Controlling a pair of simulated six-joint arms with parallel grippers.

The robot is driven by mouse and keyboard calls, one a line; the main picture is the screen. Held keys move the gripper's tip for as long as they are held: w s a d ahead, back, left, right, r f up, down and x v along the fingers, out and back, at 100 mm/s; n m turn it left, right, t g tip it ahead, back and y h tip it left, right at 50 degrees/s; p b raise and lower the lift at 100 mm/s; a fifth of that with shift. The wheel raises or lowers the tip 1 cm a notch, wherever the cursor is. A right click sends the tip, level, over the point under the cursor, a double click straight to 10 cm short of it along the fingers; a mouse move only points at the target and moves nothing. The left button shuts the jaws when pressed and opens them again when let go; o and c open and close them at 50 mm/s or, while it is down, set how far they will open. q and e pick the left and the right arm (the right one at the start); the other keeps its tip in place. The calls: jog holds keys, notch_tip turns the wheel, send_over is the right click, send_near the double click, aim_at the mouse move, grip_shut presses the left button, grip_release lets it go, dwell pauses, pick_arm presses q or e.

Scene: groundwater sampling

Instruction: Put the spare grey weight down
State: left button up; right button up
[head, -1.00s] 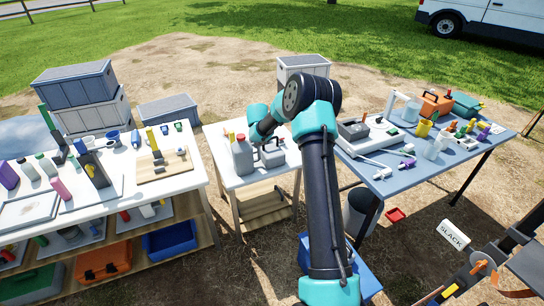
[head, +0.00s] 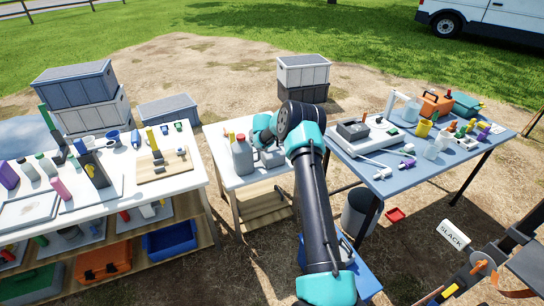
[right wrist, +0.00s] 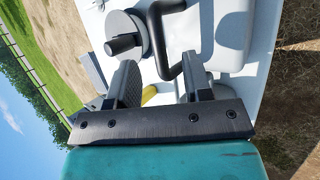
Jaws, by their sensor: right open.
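My right gripper (right wrist: 160,88) is open, its two dark fingers apart, over the small white table. A grey block with a bent black handle (right wrist: 168,40), which looks like the spare grey weight, is just ahead of the fingers. The handle's near end lies close to the right finger, and nothing is clamped. In the head view the block (head: 271,158) stands on the white table (head: 226,181), partly hidden by my right arm. My left gripper is not in view.
A grey disc with a black knob (right wrist: 126,36) sits near the handle in the right wrist view. A long bench (head: 120,185) crowded with bottles is at the left. A blue table (head: 385,185) with equipment is at the right. A grey bin (head: 358,215) stands beneath it.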

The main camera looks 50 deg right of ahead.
aim_at(272, 150)
jog(key=shift+x, duration=2.6)
grip_shut()
jog(key=shift+w+r, duration=0.1)
jog(key=shift+r, duration=0.1)
